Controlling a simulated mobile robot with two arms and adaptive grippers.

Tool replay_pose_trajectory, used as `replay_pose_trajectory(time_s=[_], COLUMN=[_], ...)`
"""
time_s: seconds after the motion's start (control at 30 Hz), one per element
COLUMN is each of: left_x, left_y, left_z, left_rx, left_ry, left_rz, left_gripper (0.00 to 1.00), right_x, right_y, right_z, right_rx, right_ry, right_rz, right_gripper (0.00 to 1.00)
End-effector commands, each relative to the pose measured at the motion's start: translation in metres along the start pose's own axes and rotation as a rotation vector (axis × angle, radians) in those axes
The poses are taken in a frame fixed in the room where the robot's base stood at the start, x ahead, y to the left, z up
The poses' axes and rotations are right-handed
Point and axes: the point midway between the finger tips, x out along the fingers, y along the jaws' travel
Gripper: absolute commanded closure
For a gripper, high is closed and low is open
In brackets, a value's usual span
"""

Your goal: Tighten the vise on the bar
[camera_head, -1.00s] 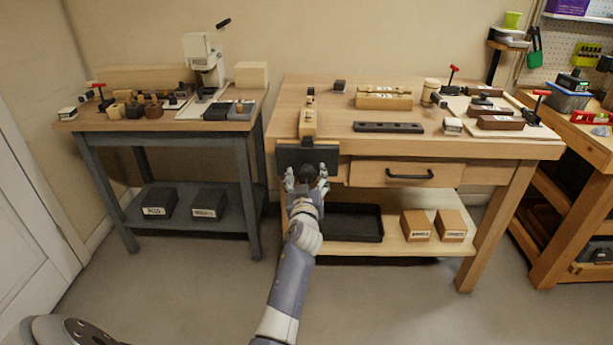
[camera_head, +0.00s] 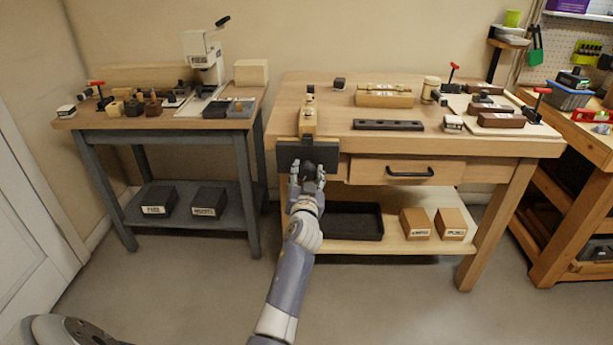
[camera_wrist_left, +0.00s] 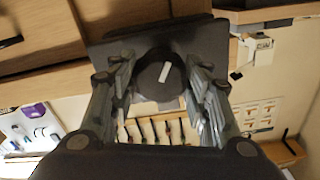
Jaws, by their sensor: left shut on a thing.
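The vise (camera_head: 325,154) is at the front left edge of the wooden bench, with a dark, wide front jaw. A tan wooden bar-like piece (camera_head: 308,120) stands out behind and above that jaw; whether it touches both jaws is hidden. My left gripper (camera_head: 307,174) is in front of the jaw, shut on the dark round knob at the vise's front. In the left wrist view the knob (camera_wrist_left: 151,78), with a white mark on its face, sits between the two fingers (camera_wrist_left: 160,95). My right gripper is not in view.
A drawer with a black handle (camera_head: 409,172) is right of the vise. A black tray (camera_head: 352,222) and two small boxes (camera_head: 432,224) are on the shelf below. A dark slotted block (camera_head: 388,125) lies on the bench top. The floor in front is clear.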

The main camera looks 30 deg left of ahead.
Motion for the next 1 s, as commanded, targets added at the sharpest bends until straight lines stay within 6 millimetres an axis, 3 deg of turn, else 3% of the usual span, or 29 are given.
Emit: replay_pose_trajectory(time_s=[0.4,0.43,0.5,0.87,1.0], left_x=[-0.001,-0.001,-0.001,-0.002,-0.011], left_y=[0.001,0.001,0.001,0.001,0.001], left_z=[0.002,0.002,0.002,0.001,0.002], left_rx=[0.041,0.041,0.040,0.039,0.038], left_ry=[-0.003,-0.003,-0.003,-0.002,-0.002], left_rz=[0.001,0.001,0.001,0.001,0.001], left_gripper=[0.80,0.49,0.36,0.36,0.36], right_x=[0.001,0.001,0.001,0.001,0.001], right_y=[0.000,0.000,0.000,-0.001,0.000], right_z=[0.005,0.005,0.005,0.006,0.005], right_rx=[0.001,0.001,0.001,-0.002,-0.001], right_ry=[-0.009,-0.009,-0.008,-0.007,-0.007], right_rz=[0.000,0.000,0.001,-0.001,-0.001], right_gripper=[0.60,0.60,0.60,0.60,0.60])
